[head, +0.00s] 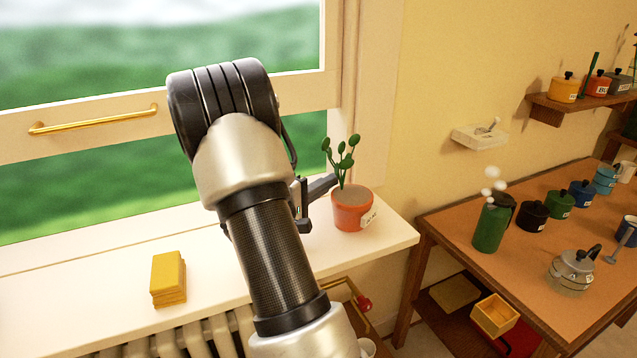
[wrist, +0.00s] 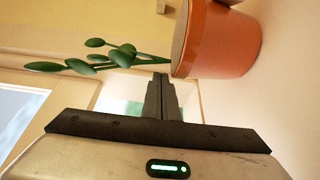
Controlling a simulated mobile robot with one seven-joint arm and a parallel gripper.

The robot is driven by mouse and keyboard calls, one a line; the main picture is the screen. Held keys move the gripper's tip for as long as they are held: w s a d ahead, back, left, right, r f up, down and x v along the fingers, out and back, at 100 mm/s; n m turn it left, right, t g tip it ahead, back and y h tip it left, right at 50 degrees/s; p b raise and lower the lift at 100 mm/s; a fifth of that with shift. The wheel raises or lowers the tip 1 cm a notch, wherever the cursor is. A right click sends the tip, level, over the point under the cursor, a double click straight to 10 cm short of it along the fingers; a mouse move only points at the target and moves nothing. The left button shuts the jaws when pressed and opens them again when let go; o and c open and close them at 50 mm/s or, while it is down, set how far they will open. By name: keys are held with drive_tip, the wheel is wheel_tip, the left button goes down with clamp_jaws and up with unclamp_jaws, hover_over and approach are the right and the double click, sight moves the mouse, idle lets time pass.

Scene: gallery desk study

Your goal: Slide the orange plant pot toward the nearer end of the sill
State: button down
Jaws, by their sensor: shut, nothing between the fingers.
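The orange plant pot (head: 352,210) stands upright on the white windowsill (head: 215,275), close to its right end. It holds a green plant and has a white label on its front. In the wrist view the pot (wrist: 215,40) appears sideways at the upper right. My gripper (head: 328,184) is at the pot's left side in the head view, partly hidden behind my arm. Its fingers are shut and empty. In the wrist view the fingertips (wrist: 160,79) are right beside the pot's rim. I cannot tell whether they touch it.
A stack of yellow blocks (head: 168,278) lies on the sill left of my arm. The window has a brass handle (head: 92,119). Right of the sill, past a gap, stands a wooden table (head: 470,265) with a green jug (head: 491,225), a kettle (head: 572,270) and several pots.

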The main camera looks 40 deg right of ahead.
sight(333, 191)
drive_tip(key=shift+s, duration=0.3)
drive_tip(key=s+p, duration=0.1)
drive_tip(key=s, duration=0.2)
drive_tip(key=shift+a+p, duration=0.35)
drive_tip(key=shift+a, duration=0.05)
drive_tip(key=shift+w+d, duration=0.1)
